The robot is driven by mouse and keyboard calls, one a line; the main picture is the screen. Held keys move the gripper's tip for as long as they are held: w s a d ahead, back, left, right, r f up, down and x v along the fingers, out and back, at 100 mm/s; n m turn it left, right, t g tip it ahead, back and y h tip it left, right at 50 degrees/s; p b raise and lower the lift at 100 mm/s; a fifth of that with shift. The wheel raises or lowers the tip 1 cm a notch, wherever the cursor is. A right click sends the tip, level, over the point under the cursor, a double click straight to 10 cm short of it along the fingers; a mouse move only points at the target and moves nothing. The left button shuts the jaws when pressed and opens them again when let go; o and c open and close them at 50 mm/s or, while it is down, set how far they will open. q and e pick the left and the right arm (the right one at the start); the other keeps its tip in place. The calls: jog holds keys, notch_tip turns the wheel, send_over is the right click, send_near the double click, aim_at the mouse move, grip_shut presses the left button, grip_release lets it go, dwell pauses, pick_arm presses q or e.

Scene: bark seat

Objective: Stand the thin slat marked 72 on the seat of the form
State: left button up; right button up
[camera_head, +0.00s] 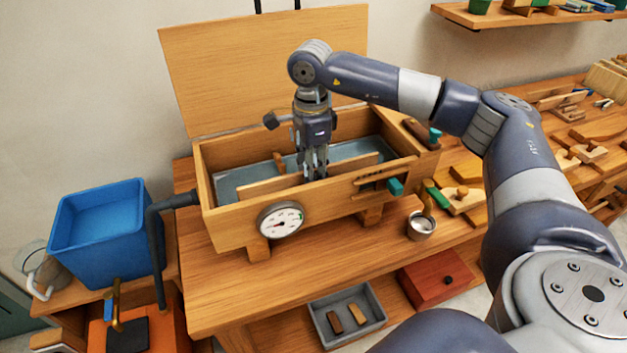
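My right gripper (314,166) points straight down into an open wooden box (235,218) on the bench. Its fingertips are at a thin, light wooden slat (262,186) that stands on edge along the box. I cannot tell whether the fingers are closed on it, and they hide part of it. No number 72 is readable on any wood. A smaller wooden piece (279,161) is behind the slat in the box. Wooden blocks and shaped pieces (461,197) lie on the bench to the right; I cannot tell which is the form. My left gripper is out of view.
The box's lid (262,68) stands raised behind it. A dial gauge (281,221) is on its front, and a black hose (155,250) joins its left end. A blue tank (98,232) stands left. A metal cup (421,226) sits at the bench's front right.

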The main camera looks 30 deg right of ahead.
grip_shut()
notch_tip(320, 180, up, 13)
jog(key=p, duration=0.8)
dwell(0.8)
dwell(0.3)
